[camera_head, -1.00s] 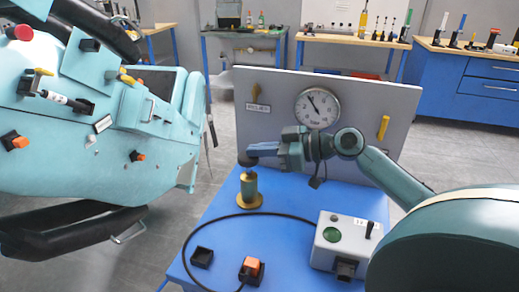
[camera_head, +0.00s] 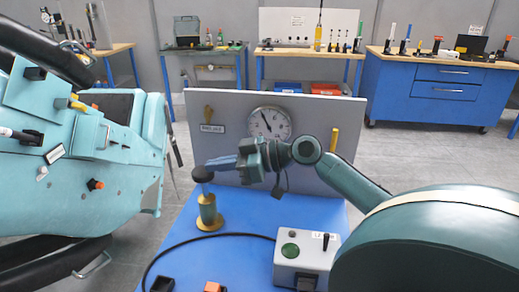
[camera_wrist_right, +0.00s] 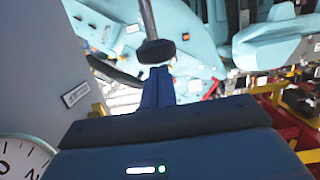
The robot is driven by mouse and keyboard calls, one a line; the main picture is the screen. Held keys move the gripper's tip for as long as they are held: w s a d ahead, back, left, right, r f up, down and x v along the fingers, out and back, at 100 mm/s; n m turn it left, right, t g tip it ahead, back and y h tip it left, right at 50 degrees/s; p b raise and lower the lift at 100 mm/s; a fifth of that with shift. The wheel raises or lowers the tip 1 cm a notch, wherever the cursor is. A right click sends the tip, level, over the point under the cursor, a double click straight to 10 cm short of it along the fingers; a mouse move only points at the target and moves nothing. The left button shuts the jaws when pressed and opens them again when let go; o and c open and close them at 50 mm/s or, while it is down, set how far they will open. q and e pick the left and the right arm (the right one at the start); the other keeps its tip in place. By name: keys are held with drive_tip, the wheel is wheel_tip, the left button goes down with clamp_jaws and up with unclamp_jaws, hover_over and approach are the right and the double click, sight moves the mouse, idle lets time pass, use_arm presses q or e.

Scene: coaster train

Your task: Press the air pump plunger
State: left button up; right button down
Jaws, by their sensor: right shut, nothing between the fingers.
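The air pump is a brass cylinder (camera_head: 208,212) on a round base, standing on the blue table. Its plunger has a dark round knob (camera_head: 203,174) on a thin rod above the cylinder, and the knob is raised. My right gripper (camera_head: 212,163) is shut and empty, its fingertips at the knob's upper side. In the right wrist view the black knob (camera_wrist_right: 156,51) and its rod are just beyond the shut fingertips (camera_wrist_right: 158,76). I cannot tell whether they touch. My left gripper is not in view.
A grey panel with a gauge (camera_head: 268,124) and yellow handles stands behind the pump. A grey box with a green button (camera_head: 290,250) and a black cable are on the table (camera_head: 235,219). A teal coaster car (camera_head: 110,165) stands at the left.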

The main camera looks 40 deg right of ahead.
drive_tip(key=b+v, duration=0.1)
drive_tip(key=v, duration=0.7)
drive_tip(key=shift+s+d+f+b, duration=0.15)
drive_tip(key=shift+s+d+b, duration=0.1)
drive_tip(key=shift+s+b, duration=0.1)
idle(0.3)
